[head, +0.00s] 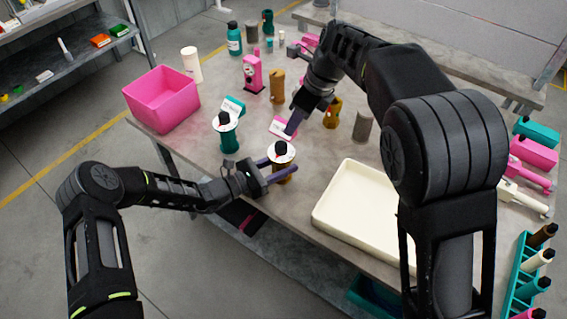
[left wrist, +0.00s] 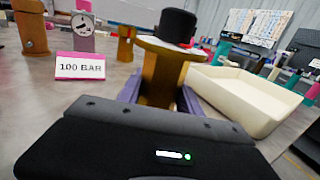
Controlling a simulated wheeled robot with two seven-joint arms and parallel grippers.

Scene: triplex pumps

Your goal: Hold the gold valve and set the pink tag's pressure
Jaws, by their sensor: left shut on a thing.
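The gold valve (head: 284,168) stands upright at the table's near edge, with a white dial (head: 279,153), a red pointer and a black knob on top. My left gripper (head: 284,174) is shut around its body below the dial. The left wrist view shows the gold body (left wrist: 160,75) between the purple fingers, under the black knob (left wrist: 175,25). The pink tag (head: 283,127) stands behind the valve and reads "100 BAR" in the left wrist view (left wrist: 80,67). My right gripper (head: 291,128) points down beside the tag, above and behind the valve; its finger gap is unclear.
A teal valve (head: 229,140) with a teal tag (head: 233,107) stands left of the gold valve. A cream tray (head: 322,215) lies to the right, a pink bin (head: 160,98) at the left. Bottles, a pink pump (head: 252,75) and cylinders stand behind.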

